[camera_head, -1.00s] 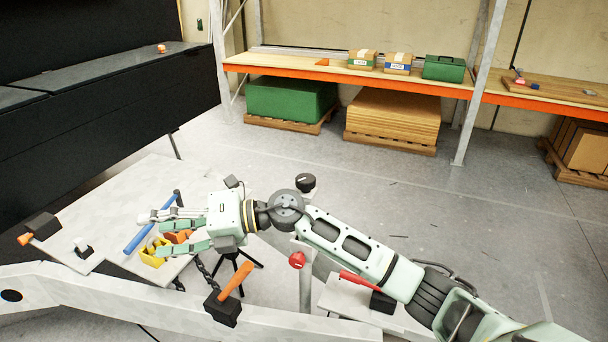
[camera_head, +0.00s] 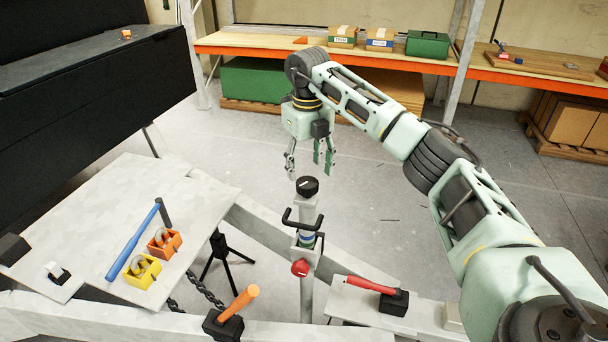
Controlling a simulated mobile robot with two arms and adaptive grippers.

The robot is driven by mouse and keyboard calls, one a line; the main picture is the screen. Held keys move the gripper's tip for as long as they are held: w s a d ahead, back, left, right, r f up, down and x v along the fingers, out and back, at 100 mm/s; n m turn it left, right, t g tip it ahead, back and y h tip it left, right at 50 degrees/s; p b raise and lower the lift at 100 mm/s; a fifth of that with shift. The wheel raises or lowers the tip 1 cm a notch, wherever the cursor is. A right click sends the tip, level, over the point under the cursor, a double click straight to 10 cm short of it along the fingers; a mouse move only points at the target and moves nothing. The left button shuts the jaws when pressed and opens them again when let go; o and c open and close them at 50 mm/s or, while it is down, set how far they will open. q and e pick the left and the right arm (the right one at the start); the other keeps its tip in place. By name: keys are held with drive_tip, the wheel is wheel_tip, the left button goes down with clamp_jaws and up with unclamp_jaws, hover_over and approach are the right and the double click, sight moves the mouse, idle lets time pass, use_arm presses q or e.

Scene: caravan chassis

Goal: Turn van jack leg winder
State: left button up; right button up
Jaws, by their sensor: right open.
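The jack leg (camera_head: 307,265) stands upright in the middle of the camera_head view, with a black winder knob (camera_head: 307,187) on its top. A black handle (camera_head: 302,222) sticks out around its upper post, and a red knob (camera_head: 300,268) sits lower on its side. My right gripper (camera_head: 309,170) points down with its fingers apart and empty. In the picture it hangs just above the black knob; I see no contact, and how far behind or in front it is I cannot tell. My left gripper is not in view.
A blue bar (camera_head: 133,242), an orange box (camera_head: 164,243) and a yellow box (camera_head: 142,272) lie on the pale plate (camera_head: 180,195) at left. An orange-handled lever (camera_head: 238,303) and a red-handled lever (camera_head: 369,286) flank the leg. A shelf (camera_head: 400,60) stands behind.

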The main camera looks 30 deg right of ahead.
sight(306, 183)
drive_tip(key=f, duration=0.3)
drive_tip(key=w+f+p, duration=0.1)
drive_tip(key=f, duration=0.1)
drive_tip(key=shift+d+f, duration=0.1)
drive_tip(key=shift+s, duration=0.35)
drive_tip(key=shift+c, duration=0.4)
drive_tip(key=shift+w, duration=0.2)
drive_tip(key=c, duration=1)
drive_tip(key=shift+c, duration=0.2)
